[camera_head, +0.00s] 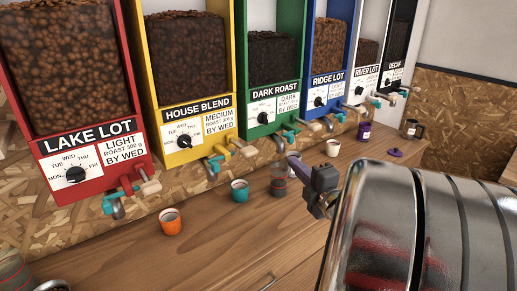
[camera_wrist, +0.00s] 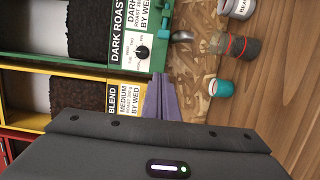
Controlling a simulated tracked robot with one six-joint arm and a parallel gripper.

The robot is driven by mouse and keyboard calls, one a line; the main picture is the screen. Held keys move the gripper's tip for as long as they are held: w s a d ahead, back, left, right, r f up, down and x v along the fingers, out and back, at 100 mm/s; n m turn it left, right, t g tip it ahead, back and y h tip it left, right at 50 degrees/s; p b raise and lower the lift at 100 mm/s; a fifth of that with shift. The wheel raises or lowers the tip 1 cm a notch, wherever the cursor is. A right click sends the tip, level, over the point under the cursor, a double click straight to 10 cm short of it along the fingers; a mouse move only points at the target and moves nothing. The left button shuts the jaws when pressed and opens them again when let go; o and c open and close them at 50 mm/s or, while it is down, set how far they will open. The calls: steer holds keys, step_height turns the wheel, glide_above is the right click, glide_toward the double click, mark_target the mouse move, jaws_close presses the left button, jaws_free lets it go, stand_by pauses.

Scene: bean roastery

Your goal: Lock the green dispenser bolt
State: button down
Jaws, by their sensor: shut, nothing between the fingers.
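The green dispenser (camera_head: 259,118), labelled DARK ROAST, stands in the middle of the wall row; it shows sideways in the wrist view (camera_wrist: 122,73). I cannot tell the bolt's exact position.
Red (camera_head: 92,150), yellow (camera_head: 185,130) and blue (camera_head: 327,95) dispensers flank it. On the wooden counter (camera_head: 225,245) stand an orange cup (camera_head: 171,221), a teal cup (camera_head: 240,190), a jar with a red band (camera_head: 279,182) and a white cup (camera_head: 332,147). The front counter is mostly clear.

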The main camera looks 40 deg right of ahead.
steer(key=w+d, duration=0.6)
steer(key=w, duration=0.3)
steer(key=shift+w, duration=0.35)
steer(key=shift+w+d, duration=0.1)
stand_by(0.4)
